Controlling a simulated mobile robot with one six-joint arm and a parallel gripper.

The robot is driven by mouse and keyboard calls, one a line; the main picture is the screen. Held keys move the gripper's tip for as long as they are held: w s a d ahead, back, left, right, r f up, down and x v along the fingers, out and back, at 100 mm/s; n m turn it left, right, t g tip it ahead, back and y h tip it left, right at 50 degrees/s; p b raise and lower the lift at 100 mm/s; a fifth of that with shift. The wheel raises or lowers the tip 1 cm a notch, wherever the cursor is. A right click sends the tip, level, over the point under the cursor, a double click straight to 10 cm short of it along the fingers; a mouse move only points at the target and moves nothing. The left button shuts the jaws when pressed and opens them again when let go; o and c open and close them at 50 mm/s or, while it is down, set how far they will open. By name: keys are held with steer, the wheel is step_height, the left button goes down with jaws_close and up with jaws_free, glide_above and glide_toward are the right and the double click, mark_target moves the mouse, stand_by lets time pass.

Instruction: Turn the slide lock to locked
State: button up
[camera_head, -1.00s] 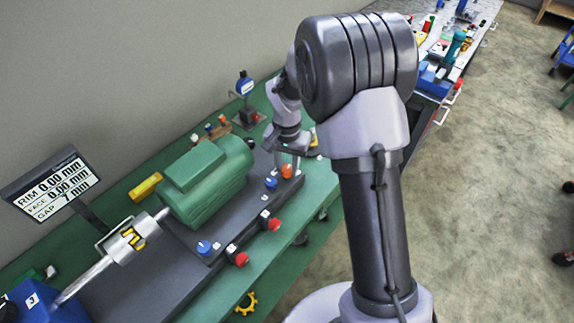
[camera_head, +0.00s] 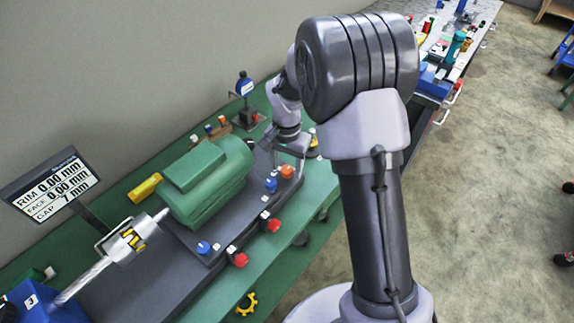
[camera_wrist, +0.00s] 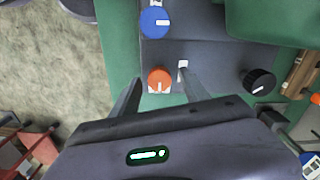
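I cannot tell for sure which control is the slide lock, as no label is readable. An orange knob (camera_wrist: 159,79) with a pale pointer mark sits on the dark base plate (camera_wrist: 205,55), beside a small white tag (camera_wrist: 183,65). The knob also shows in the head view (camera_head: 287,171). My gripper (camera_wrist: 160,84) is open, with one finger on each side of the orange knob. The fingers appear apart from it; their height above it is unclear. In the head view my gripper (camera_head: 288,155) is just behind the orange knob, partly hidden by my arm.
The green motor (camera_head: 205,182) stands on the plate, with red knobs (camera_head: 240,260) along the front. A dial stand (camera_head: 245,100) is behind. The readout (camera_head: 52,186) shows rim and face 0.00 mm, gap 7 mm.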

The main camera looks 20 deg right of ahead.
mark_target(287, 169)
step_height(287, 169, up, 17)
steer(key=p, duration=0.6)
steer(key=shift+r, duration=0.2)
steer(key=s+a+r+n+t+y+b, duration=0.1)
steer(key=s+r+t, duration=0.1)
steer(key=s+r, duration=0.5)
steer(key=s+a+r+n+t+b, duration=0.1)
steer(key=s+a+r+t+b, duration=0.15)
steer(key=s, duration=0.75)
steer(key=s+f+n+t+y, duration=0.1)
steer(key=s+f, duration=0.1)
steer(key=s, duration=0.6)
steer(key=shift+a+n, duration=0.25)
steer(key=shift+n, duration=0.05)
steer(key=shift+s, duration=0.1)
